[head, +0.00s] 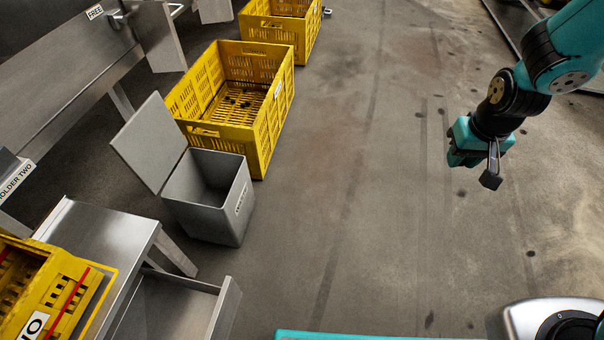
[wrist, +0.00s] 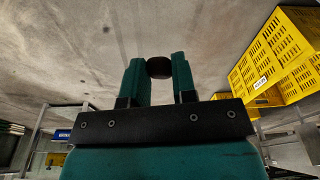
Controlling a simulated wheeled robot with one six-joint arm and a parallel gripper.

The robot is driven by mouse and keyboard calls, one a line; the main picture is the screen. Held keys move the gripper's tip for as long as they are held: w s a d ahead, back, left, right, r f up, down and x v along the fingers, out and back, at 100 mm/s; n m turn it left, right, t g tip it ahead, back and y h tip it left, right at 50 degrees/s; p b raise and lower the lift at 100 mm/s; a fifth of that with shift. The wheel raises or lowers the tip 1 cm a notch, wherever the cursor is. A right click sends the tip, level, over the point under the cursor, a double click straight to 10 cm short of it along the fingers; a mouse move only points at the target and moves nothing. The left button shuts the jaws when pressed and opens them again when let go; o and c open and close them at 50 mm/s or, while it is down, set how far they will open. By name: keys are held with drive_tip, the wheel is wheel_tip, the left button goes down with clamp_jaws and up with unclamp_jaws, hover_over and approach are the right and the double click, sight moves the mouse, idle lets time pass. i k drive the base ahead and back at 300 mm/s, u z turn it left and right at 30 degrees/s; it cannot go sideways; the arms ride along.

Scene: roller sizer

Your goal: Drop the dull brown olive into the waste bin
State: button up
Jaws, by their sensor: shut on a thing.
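My gripper (wrist: 159,75) is shut on a small dark olive (wrist: 159,67), which sits between the two teal fingertips in the wrist view. In the head view my gripper (head: 482,168) hangs over the open floor at the right, and the olive cannot be made out there. The grey waste bin (head: 207,220) stands on the floor left of centre with its lid (head: 149,143) swung open to the left. Its inside looks dark and its bottom is hard to see. The gripper is well to the right of the bin, apart from it.
A yellow crate (head: 270,125) with some dark olives stands behind the bin, and another yellow crate (head: 268,30) is farther back. A steel table (head: 100,235) and a yellow crate with a red stripe (head: 60,290) are at left. The floor (head: 350,180) between bin and gripper is clear apart from small dark spots.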

sight(219, 199)
drive_tip(key=u, duration=0.15)
drive_tip(key=i, duration=0.55)
drive_tip(key=u, duration=0.8)
drive_tip(key=i, duration=0.55)
drive_tip(key=u, duration=0.6)
